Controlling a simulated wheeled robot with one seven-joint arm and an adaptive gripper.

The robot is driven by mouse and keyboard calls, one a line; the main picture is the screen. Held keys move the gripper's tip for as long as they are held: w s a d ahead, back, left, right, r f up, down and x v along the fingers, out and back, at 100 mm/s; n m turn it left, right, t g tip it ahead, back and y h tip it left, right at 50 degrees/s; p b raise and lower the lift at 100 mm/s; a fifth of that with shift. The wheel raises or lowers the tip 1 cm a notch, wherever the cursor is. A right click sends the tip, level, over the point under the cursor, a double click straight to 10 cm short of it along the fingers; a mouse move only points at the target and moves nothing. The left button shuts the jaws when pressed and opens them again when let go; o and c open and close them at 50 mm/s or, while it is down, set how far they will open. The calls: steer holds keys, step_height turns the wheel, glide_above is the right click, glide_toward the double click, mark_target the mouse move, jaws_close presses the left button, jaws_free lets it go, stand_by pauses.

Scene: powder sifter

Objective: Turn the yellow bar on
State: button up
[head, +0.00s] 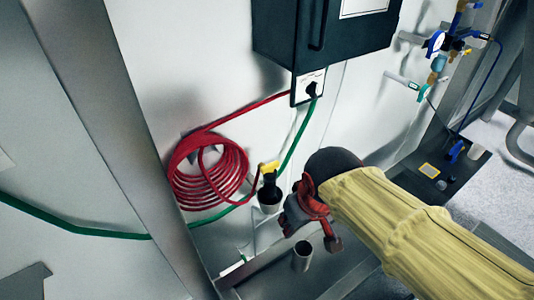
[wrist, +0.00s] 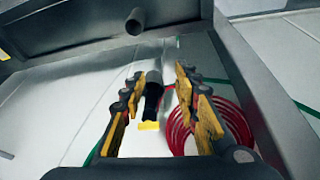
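The yellow bar (head: 269,166) is a small yellow piece on top of a black fitting (head: 268,188) by the white wall, just right of the red hose coil. In the wrist view the yellow bar (wrist: 149,126) shows at one end of the black fitting (wrist: 153,97), between my fingers in the picture. My gripper (head: 310,226) is right of and a little lower than the bar in the head view, apart from it. In the wrist view my gripper (wrist: 158,78) has its two yellow-padded fingers spread with nothing held.
A red coiled hose (head: 205,172) hangs on the wall beside the fitting. A green hose (head: 298,137) runs behind it. A dark cabinet (head: 330,35) is above. A short metal pipe (head: 302,256) stands below my gripper. Blue valves (head: 436,43) are at the upper right.

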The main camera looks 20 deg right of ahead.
steer(key=w+a+r+n+g+p, duration=0.1)
steer(key=w+r+n+g+p, duration=0.15)
steer(key=w+p, duration=0.3)
steer(key=n+h+p, duration=0.4)
steer(key=n+p, duration=0.3)
steer(key=n, duration=1)
glide_toward(270, 165)
steer(key=f, duration=0.1)
steer(key=shift+n, duration=0.25)
steer(key=shift+x, duration=3.95)
steer(key=shift+w+d+r, duration=0.1)
steer(key=shift+d, duration=0.05)
steer(key=shift+c, duration=0.8)
jaws_close()
